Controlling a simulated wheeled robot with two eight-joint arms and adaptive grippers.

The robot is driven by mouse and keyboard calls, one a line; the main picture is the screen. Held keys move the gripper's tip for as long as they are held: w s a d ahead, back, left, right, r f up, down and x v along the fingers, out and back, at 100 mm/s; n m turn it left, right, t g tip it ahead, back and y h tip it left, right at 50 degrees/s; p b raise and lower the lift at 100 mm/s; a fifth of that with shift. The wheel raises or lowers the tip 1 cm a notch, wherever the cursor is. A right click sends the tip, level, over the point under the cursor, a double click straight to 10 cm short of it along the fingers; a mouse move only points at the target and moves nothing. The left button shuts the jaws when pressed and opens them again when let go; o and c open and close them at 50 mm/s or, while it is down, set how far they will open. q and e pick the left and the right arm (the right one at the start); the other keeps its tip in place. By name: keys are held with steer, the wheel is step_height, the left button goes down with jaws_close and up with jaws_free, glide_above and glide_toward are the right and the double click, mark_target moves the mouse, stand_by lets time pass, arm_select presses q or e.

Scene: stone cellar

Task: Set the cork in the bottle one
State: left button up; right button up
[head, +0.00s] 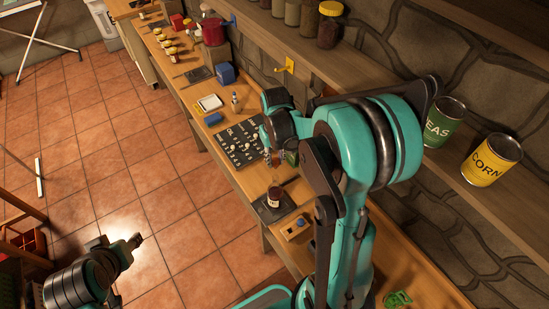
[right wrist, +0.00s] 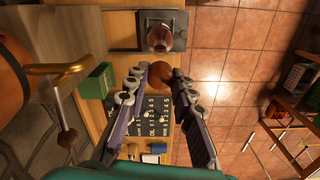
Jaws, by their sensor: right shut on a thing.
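The bottle (head: 273,197) is dark brown with a pale label. It stands upright on a dark square mat (head: 283,208) at the bench's front edge. In the right wrist view the bottle (right wrist: 160,40) is seen on the same mat. My right gripper (head: 272,158) is above the bench, just behind the bottle in the head view. In the right wrist view my right gripper (right wrist: 160,85) is shut on a round brown cork (right wrist: 160,73), held apart from the bottle. The cork is hard to make out in the head view. Only part of my left arm shows, bottom left.
A black board (head: 237,146) with white lettering lies beyond the bottle. A wooden block (head: 295,228) lies nearer. A green box (right wrist: 97,82) stands beside the gripper. A shelf with corn (head: 490,160) and peas (head: 443,122) cans runs along the wall.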

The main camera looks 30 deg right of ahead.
mark_target(275, 167)
steer(key=shift+s, duration=0.15)
steer(key=shift+w+f, duration=0.1)
steer(key=shift+w, duration=0.1)
steer(key=shift+s+f+b, duration=0.15)
steer(key=shift+f+b, duration=0.75)
steer(key=shift+b, duration=0.15)
steer(key=shift+f+b, duration=1.3)
steer(key=shift+f, duration=0.2)
steer(key=shift+b, duration=0.3)
steer(key=shift+f+b, duration=1.2)
steer(key=shift+f, duration=0.2)
steer(key=o, duration=0.8)
